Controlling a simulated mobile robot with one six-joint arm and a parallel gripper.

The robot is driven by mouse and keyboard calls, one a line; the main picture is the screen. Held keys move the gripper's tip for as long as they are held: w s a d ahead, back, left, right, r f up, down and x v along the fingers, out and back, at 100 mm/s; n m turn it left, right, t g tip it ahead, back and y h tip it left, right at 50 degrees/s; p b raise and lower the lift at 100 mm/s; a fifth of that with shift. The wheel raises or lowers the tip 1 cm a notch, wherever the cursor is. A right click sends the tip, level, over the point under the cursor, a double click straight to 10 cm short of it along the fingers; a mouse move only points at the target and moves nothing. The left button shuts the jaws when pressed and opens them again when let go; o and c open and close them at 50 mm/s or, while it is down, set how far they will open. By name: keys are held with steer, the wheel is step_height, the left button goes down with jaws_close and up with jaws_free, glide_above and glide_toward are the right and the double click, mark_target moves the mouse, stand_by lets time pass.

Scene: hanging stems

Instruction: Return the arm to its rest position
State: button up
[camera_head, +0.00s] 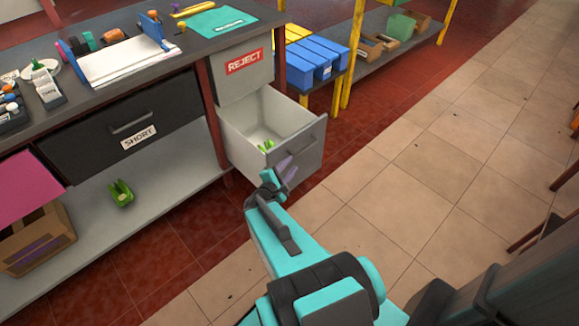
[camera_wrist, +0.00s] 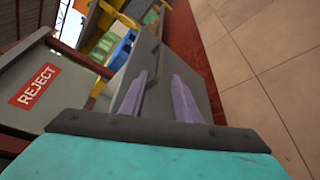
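My arm reaches forward from the bottom of the head view. My gripper (camera_head: 280,172) is close to the front of the open grey drawer (camera_head: 308,150) below the REJECT label. In the wrist view, the two purple fingers of my gripper (camera_wrist: 158,85) are apart with nothing between them. The drawer's front panel (camera_wrist: 203,85) shows behind them. I cannot tell whether the fingers touch the drawer. A small green object (camera_head: 266,146) lies inside the drawer.
The workbench (camera_head: 225,38) carries trays, a white sheet and a teal mat. A closed drawer labelled SHORT (camera_head: 85,128) is at left. A green object (camera_head: 120,193) and a cardboard box (camera_head: 38,240) sit on the lower shelf. Blue bins (camera_head: 308,65) stand behind.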

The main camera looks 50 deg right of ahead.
steer(key=shift+w, duration=0.1)
steer(key=w+a+y+p, duration=0.2)
steer(key=w+a+p, duration=0.15)
steer(key=a, duration=0.45)
steer(key=s+a+f+m+g+y+p, duration=0.1)
steer(key=s+a+f+m+g+y, duration=0.2)
steer(key=s+a, duration=0.4)
steer(key=s+a+f+m+g+y+p, duration=0.2)
steer(key=s+a+f+y, duration=0.3)
steer(key=a, duration=0.9)
steer(key=s+a+f+m+g+y+p, duration=0.1)
steer(key=s+a+f+m+g+y, duration=0.3)
steer(key=s+a, duration=0.6)
steer(key=shift+a+f+m+g+y, duration=0.3)
steer(key=shift+a+f+y, duration=0.05)
steer(key=shift+f+y, duration=0.05)
